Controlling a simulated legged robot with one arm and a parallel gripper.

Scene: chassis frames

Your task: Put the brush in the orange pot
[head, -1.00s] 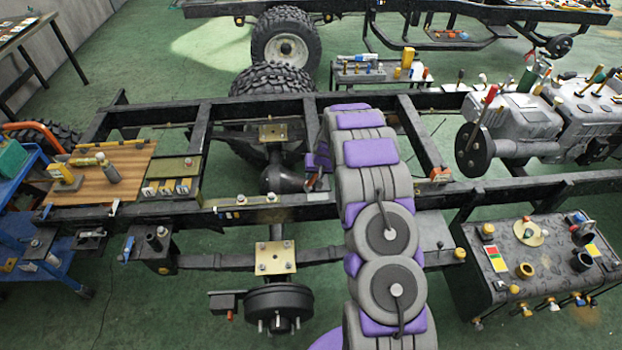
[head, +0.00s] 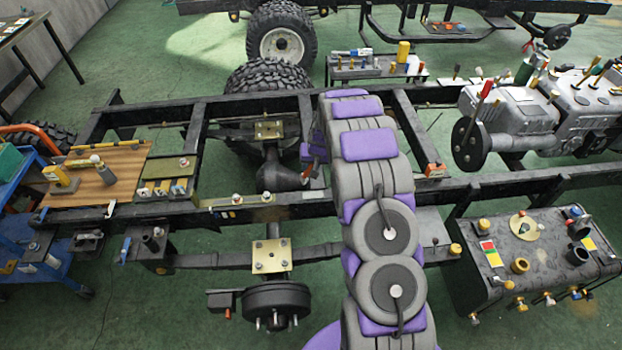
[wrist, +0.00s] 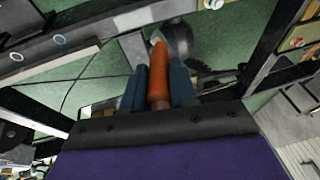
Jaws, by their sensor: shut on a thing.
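In the wrist view my gripper (wrist: 160,88) has blue fingers closed around an upright orange handle, the visible part of the brush (wrist: 160,75). Its lighter tip points away from my wrist. In the head view my own purple and grey arm covers most of the gripper. A small orange bit (head: 309,168) shows at the arm's left edge and may be the brush. A small orange-gold pot (head: 520,265) stands on the dark tank at the right, well apart from my gripper. Its inside cannot be made out.
The dark tank (head: 490,285) also carries a black cup (head: 577,256), a yellow dish (head: 525,227) and coloured cards. Black chassis rails (head: 510,190) run across the scene. A grey engine (head: 520,115) stands at the right. A wooden board (head: 115,178) with bottles lies left.

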